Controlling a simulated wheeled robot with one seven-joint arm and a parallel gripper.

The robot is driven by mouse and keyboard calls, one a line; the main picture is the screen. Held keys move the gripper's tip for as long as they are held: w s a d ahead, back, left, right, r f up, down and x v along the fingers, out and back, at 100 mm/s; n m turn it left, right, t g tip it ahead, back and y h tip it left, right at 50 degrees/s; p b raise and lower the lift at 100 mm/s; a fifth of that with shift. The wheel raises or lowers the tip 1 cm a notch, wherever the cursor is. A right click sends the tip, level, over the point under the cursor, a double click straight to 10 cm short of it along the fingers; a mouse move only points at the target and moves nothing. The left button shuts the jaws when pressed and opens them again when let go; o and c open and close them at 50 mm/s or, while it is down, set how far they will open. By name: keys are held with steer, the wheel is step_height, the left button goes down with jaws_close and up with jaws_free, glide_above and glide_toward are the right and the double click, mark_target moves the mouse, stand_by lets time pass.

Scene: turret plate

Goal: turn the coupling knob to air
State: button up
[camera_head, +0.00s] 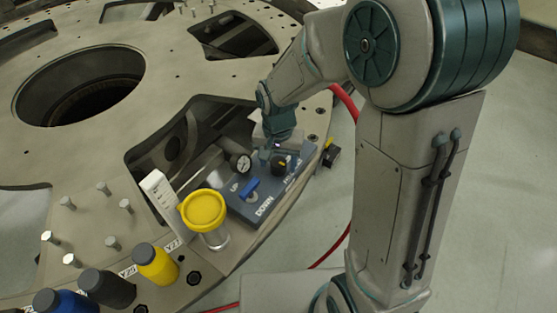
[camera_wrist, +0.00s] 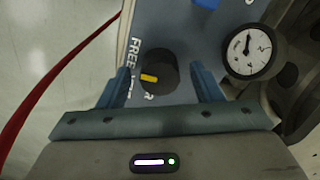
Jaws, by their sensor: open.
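The coupling knob (camera_wrist: 157,72) is black and round with a yellow pointer mark, on a blue-grey control panel (camera_wrist: 180,24). In the wrist view the mark lies roughly level, on the knob's left-hand side. The lettering "FREE" shows beside it; the other label is mostly hidden. In the head view the knob (camera_head: 279,163) is small, near the panel's upper right part. My gripper (camera_wrist: 162,76) is open, with one finger on each side of the knob. The fingers look apart from it. In the head view my gripper (camera_head: 271,155) is just above the panel, beside the knob.
A pressure gauge (camera_wrist: 252,52) stands close to the right finger. A blue lever (camera_head: 249,188) marked UP and DOWN sits on the panel. A yellow-capped jar (camera_head: 203,209) stands nearby. A red hose (camera_wrist: 58,85) runs at the left over open floor.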

steer(key=shift+f, duration=0.4)
steer(key=c, duration=1)
